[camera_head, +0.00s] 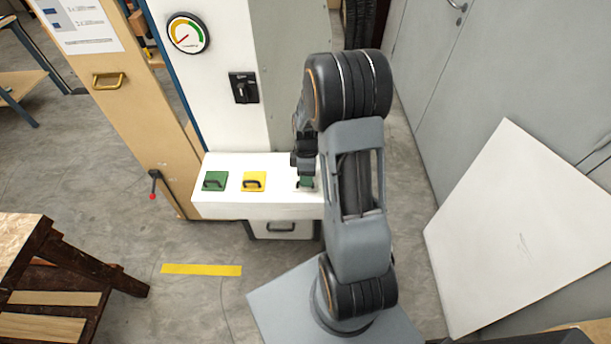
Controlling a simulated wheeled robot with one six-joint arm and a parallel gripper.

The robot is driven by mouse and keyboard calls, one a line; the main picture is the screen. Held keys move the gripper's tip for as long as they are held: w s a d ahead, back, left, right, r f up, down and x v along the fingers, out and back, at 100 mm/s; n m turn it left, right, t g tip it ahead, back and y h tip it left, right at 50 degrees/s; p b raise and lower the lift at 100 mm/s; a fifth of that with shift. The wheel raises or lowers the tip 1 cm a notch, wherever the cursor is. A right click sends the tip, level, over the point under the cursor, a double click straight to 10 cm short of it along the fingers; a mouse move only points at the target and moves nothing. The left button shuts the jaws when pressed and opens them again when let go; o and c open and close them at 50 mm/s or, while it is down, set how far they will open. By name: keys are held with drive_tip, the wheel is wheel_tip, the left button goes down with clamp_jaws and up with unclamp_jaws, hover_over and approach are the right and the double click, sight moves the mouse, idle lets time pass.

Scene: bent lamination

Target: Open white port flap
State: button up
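A white box-like ledge (236,201) juts from the front of the machine. On its top are a green flap (215,181) and a yellow flap (254,182), each with a dark handle, both lying flat. My gripper (304,172) points down over the right part of the ledge. Beneath it a third handle spot with some green shows, partly hidden by my gripper and arm. I cannot clearly make out a white flap there. The fingers are too small and dark to tell whether they are open or touching anything.
A round gauge (187,34) and a black switch (243,88) are on the machine's panel. A white bin (283,229) with a handle sits under the ledge. A wooden table (62,262) stands at left, and a white board (522,235) leans at right.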

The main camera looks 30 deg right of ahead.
drive_tip(key=shift+f, duration=0.15)
clamp_jaws()
idle(0.4)
drive_tip(key=shift+a, duration=0.15)
